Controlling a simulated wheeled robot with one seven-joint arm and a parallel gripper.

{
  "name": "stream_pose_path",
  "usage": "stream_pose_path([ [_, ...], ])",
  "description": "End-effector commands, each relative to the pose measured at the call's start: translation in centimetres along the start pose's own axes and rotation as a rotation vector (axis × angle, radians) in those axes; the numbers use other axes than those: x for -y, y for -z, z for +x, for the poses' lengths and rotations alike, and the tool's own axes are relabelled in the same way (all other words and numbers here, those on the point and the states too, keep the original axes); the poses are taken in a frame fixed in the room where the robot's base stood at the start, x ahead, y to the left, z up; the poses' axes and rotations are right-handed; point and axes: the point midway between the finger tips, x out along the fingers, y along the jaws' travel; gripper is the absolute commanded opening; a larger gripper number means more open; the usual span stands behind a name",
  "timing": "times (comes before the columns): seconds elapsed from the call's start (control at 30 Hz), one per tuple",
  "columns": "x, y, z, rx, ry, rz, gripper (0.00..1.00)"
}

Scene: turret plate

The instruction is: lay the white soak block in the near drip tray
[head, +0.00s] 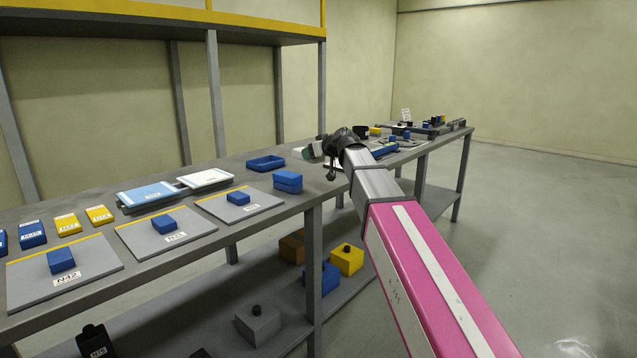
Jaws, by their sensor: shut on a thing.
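My gripper (324,148) is dark and small in the head view, at the far end of my arm above the bench. It is shut on a small white block, the white soak block (311,150), which shows at the left of the fingers; the fingers and wrist hide part of it. A shallow blue tray (266,163) lies on the bench to the left of the gripper, apart from it. Another low blue tray-like thing (385,150) shows behind the wrist, partly hidden. I cannot tell from labels which is the near drip tray.
Grey plates (238,212) with blue blocks and flat blue and white cases (150,195) fill the left. A lower shelf holds a yellow block (347,259). Floor at right is clear.

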Motion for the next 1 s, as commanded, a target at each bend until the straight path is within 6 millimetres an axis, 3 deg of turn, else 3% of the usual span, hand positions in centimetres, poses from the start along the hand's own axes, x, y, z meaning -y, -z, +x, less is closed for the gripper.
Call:
stream_pose_path([
  [0.1, 3.0, 1.3, 1.4, -0.001, 0.087, -0.036, 0.35],
  [0.2, 4.4, 1.8, 1.9, -0.001, 0.130, -0.054, 0.35],
  [0.57, 5.3, 2.1, 2.2, 0.000, 0.156, -0.065, 0.35],
  [0.77, 4.0, 1.3, 2.4, 0.002, 0.153, -0.062, 0.35],
  [1.0, -0.6, -1.4, 3.0, 0.003, 0.152, -0.062, 0.35],
])
